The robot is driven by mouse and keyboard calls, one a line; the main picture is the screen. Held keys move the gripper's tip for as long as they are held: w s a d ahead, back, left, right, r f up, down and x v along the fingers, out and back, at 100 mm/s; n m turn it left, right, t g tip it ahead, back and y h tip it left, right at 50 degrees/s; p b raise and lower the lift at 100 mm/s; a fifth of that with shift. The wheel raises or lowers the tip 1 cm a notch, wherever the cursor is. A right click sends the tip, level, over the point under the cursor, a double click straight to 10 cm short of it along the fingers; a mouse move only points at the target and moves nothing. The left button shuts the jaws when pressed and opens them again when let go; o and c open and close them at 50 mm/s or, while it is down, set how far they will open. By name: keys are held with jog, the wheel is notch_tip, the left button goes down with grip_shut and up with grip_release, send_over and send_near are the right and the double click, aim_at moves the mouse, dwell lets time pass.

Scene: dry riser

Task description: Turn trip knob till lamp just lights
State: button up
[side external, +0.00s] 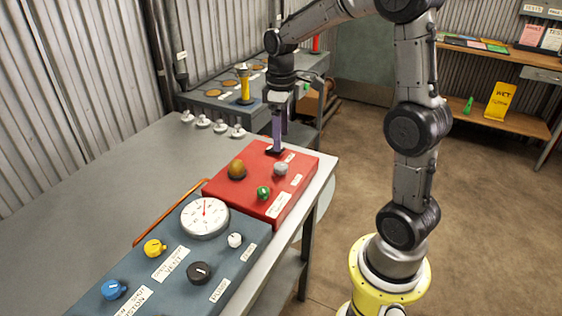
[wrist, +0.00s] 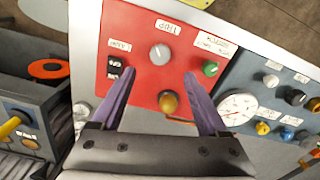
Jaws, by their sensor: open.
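The red box (side external: 236,198) stands on the bench. The grey trip knob (side external: 281,169) is on its top; in the wrist view the knob (wrist: 160,52) sits beside a label that seems to read "TRIP". The amber lamp (side external: 237,169) is a dome on the same box, also in the wrist view (wrist: 168,101); it looks dull, with no clear glow. My gripper (side external: 277,148) is open and points down above the far part of the box. In the wrist view my gripper's (wrist: 159,74) purple fingers are apart and empty, with the knob ahead between their lines, apparently untouched.
A green knob (wrist: 210,68) and a black switch (wrist: 113,67) flank the trip knob on the red box. A blue-grey panel (side external: 225,262) with a white dial (side external: 205,216) and several knobs adjoins it. An orange rod (side external: 170,213) lies behind. The bench's left side is clear.

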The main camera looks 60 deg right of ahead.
aim_at(281, 165)
notch_tip(281, 165, down, 9)
jog(key=shift+f, duration=0.1)
dwell(0.4)
grip_shut()
